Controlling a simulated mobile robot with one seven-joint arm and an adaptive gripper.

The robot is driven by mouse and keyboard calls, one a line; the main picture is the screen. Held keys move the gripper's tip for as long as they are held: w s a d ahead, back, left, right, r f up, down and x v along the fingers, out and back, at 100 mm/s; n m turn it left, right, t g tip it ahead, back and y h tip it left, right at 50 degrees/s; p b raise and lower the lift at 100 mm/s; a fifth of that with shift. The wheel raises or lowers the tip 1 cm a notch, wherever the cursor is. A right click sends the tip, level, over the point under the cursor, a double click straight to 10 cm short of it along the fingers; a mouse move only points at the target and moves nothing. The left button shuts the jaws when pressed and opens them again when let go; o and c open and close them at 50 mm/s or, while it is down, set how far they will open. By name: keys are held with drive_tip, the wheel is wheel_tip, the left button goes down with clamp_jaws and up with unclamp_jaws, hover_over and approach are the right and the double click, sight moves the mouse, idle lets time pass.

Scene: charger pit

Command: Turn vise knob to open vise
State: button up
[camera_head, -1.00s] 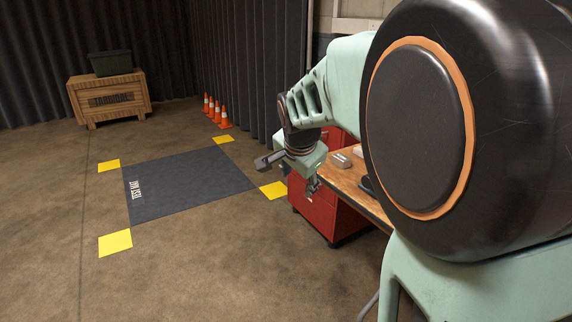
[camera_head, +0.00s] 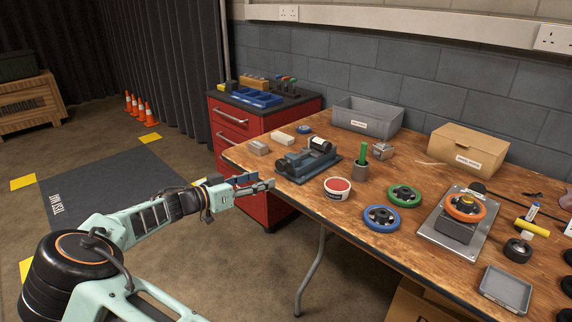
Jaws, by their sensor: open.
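A blue-grey vise (camera_head: 296,169) stands near the left front edge of the wooden workbench. The vise knob is too small to make out clearly. My gripper (camera_head: 262,184) is open and appears empty, just left of the vise in the picture, by the bench's front left edge. I cannot tell its exact distance from the vise.
A red cabinet (camera_head: 231,124) stands behind left. Open floor lies left.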

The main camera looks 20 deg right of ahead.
sight(279, 165)
drive_tip(key=shift+n+t+h, duration=0.3)
drive_tip(key=shift+t+h, duration=0.4)
drive_tip(key=shift+h, duration=0.1)
drive_tip(key=x, duration=0.5)
drive_tip(key=w+b+x, duration=0.1)
drive_tip(key=x, duration=0.4)
drive_tip(key=shift+w+r, duration=0.1)
drive_tip(key=shift+w, duration=0.2)
drive_tip(key=c, duration=1.2)
drive_tip(key=shift+o, duration=0.2)
drive_tip(key=shift+n+b, duration=0.3)
